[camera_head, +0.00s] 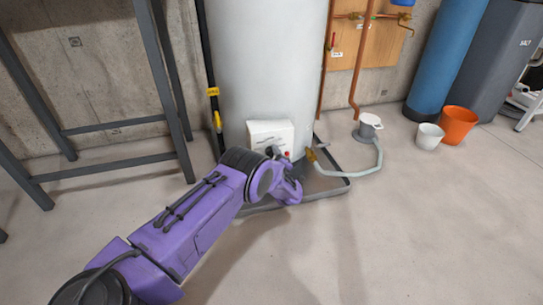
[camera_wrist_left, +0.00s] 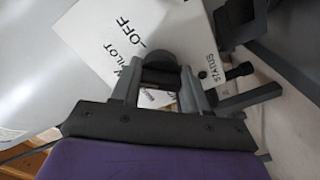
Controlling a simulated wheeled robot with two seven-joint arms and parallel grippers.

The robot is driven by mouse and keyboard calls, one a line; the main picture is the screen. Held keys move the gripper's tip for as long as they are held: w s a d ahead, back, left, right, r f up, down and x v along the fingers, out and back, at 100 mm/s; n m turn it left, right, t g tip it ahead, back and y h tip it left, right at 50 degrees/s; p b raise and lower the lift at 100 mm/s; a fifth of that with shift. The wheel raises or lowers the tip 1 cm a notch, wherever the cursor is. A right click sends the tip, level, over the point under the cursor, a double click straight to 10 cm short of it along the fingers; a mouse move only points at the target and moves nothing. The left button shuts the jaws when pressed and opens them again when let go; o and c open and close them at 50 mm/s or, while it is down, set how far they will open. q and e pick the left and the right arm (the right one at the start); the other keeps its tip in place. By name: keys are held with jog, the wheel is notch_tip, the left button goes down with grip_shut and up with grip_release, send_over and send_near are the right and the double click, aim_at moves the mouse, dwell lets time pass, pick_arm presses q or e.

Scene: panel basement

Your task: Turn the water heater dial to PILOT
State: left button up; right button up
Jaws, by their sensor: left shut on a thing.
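The water heater (camera_head: 265,65) is a tall pale grey tank with a white control box (camera_head: 270,130) low on its front. In the left wrist view the control box (camera_wrist_left: 110,30) shows the printed words OFF, PILOT and STATUS. The dark dial (camera_wrist_left: 160,60) sits between my left fingers. My left gripper (camera_wrist_left: 158,82) is shut on the dial. In the head view my left gripper (camera_head: 276,156) is at the lower part of the box, and my arm and hand mostly hide the dial. I cannot tell which word the dial points to. My right gripper is out of view.
The heater stands in a dark drain pan (camera_head: 325,188). A hose (camera_head: 360,172) runs to a small white-topped pump (camera_head: 368,128). A dark metal frame (camera_head: 165,80) stands left. White and orange buckets (camera_head: 458,126) stand right. The floor in front is clear.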

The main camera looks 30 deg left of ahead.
pick_arm(q)
jog(key=shift+d+f, duration=0.1)
jog(key=o, duration=1)
jog(key=p+v, duration=0.2)
jog(key=v, duration=0.1)
jog(key=p+v, duration=0.1)
jog(key=shift+s+d+r, duration=0.15)
jog(key=shift+d+r, duration=0.05)
jog(key=shift+r, duration=0.15)
jog(key=p, duration=0.2)
send_near(273, 156)
jog(key=shift+a+f, duration=0.1)
jog(key=shift+f, duration=0.15)
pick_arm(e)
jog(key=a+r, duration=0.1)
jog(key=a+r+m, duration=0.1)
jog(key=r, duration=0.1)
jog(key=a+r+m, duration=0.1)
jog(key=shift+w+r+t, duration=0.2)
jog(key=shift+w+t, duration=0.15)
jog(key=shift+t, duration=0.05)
